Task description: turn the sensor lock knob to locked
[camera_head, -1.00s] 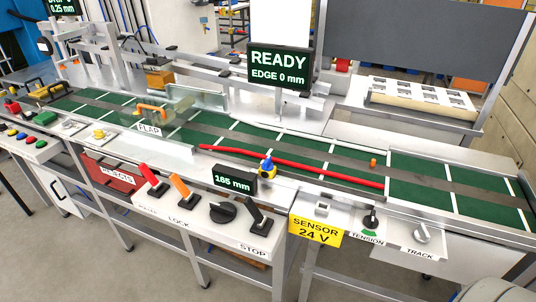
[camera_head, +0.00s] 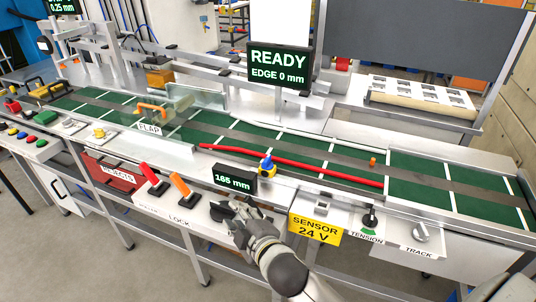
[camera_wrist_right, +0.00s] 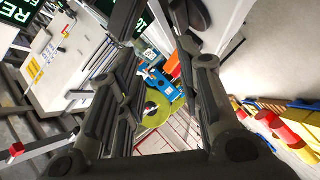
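A small blue and yellow sensor unit (camera_head: 267,166) stands on the conveyor's near edge, above the yellow SENSOR 24 V sign (camera_head: 314,230). My right gripper (camera_head: 238,209) is over the panel beside the black knob and partly hides it; contact cannot be told. In the right wrist view its fingers (camera_wrist_right: 158,30) are spread, with nothing seen between them. My left gripper is not in view.
A red lever (camera_head: 150,174) and an orange lever (camera_head: 181,186) stand left of the knob. A 165 mm display (camera_head: 235,179) is behind it. A red strip (camera_head: 300,164) runs along the green conveyor. The TENSION knob (camera_head: 370,219) and TRACK knob (camera_head: 420,232) are at right.

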